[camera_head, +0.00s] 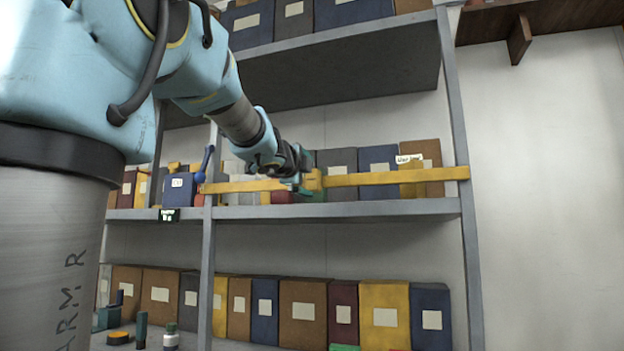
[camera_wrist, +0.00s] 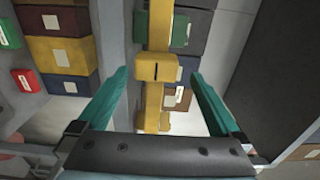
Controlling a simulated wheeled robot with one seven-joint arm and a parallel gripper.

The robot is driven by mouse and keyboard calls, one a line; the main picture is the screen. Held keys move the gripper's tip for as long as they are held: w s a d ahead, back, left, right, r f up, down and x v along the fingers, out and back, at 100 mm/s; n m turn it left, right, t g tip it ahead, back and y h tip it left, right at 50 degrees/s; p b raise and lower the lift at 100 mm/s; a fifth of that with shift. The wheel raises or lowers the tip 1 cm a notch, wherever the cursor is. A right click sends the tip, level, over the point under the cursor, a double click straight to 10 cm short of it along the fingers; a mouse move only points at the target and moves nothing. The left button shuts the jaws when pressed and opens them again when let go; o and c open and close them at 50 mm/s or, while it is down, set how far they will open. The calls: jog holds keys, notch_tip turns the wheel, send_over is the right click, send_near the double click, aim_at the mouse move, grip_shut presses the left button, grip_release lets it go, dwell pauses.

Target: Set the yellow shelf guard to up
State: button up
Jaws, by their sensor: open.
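The yellow shelf guard (camera_head: 395,178) is a long bar lying nearly level across the front of the middle shelf, from the left post to the right post. A thicker yellow block (camera_wrist: 158,68) sits partway along it, with a dark slot in its face. My gripper (camera_head: 300,180) is at the bar's middle, beside that block. In the wrist view my gripper (camera_wrist: 158,76) has its two green fingers spread wide, one on each side of the bar. The block lies between the fingertips with visible gaps. I cannot tell the exact depth between fingertips and bar.
The grey middle shelf (camera_head: 380,208) holds boxes behind the guard, including a blue box (camera_head: 180,190). A blue-knobbed lever (camera_head: 205,163) stands near the left post. More boxes (camera_head: 303,312) fill the lower shelf. The wall at right (camera_head: 545,180) is bare.

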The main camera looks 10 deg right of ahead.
jog(key=v, duration=0.6)
dwell(0.3)
jog(key=w+a+f+n+g+y, duration=0.1)
jog(key=a+f+n+y, duration=0.2)
jog(key=f, duration=0.6)
jog(key=w+a+f+n+g+y, duration=0.15)
jog(key=a+f+n, duration=0.3)
jog(key=f, duration=0.45)
jog(key=a+f+n+g+y, duration=0.25)
jog(key=f+n, duration=0.25)
jog(key=f, duration=0.4)
jog(key=s+a+f+n+g, duration=0.2)
jog(key=s+f+n+g, duration=0.1)
jog(key=s+f, duration=0.3)
jog(key=s+a+f+n+g+y, duration=0.1)
jog(key=s+a+f+n+g, duration=0.1)
jog(key=s+f, duration=0.5)
jog(key=s+a+f+n+g, duration=0.1)
jog(key=s+f+n+g, duration=0.3)
jog(key=s+f, duration=0.3)
notch_tip(320, 180, down, 5)
jog(key=shift+s+a+f+n+y, duration=0.1)
jog(key=shift+s+a+n+y, duration=0.1)
jog(key=shift+a+n+y, duration=0.25)
